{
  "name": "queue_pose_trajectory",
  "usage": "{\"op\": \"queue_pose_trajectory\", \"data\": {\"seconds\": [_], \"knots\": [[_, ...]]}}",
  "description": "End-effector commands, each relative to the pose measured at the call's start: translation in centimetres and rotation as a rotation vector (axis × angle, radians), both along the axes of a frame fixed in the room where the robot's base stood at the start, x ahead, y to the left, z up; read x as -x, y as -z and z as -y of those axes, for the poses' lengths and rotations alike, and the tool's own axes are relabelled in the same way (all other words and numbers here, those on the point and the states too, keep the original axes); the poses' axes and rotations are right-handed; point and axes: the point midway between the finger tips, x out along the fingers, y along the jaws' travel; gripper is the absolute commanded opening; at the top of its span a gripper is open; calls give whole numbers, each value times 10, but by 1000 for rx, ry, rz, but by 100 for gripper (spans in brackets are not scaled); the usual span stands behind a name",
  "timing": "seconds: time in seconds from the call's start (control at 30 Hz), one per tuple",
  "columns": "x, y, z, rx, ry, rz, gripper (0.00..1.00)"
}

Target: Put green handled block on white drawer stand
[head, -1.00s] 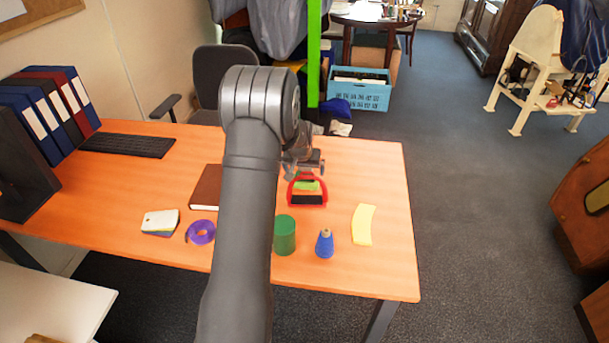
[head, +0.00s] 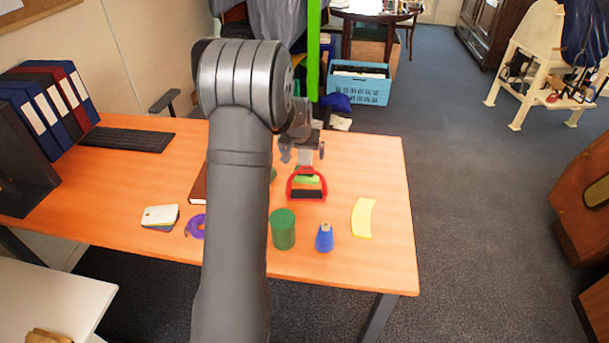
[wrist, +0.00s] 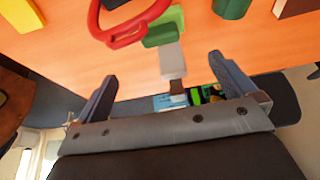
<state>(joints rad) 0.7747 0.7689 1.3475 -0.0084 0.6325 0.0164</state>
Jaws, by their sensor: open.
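The green block (wrist: 172,18) shows light green with a darker green part (wrist: 160,36) at the top of the wrist view. In the head view its light green (head: 306,180) shows through a red arch (head: 307,172). In the head view my gripper (head: 303,155) is behind the red arch.
The red arch also shows in the wrist view (wrist: 122,38), beside the green block. A brown book is partly behind my arm.

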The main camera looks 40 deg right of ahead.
Motion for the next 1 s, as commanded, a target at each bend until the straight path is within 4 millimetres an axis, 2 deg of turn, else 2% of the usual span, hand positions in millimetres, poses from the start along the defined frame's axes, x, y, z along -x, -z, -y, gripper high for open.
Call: {"op": "queue_pose_trajectory", "data": {"seconds": [0.03,0.1,0.2,0.27,0.7,0.83,1.0], "knots": [[1,-16,-1,4,0,4,100],[4,-29,-4,1,0,3,100],[4,-33,-5,-1,0,1,100],[3,-26,-3,-3,0,-1,100],[-19,53,19,-2,0,-1,100],[-24,68,24,-2,0,-1,100],[-27,77,27,-1,0,1,100]]}}
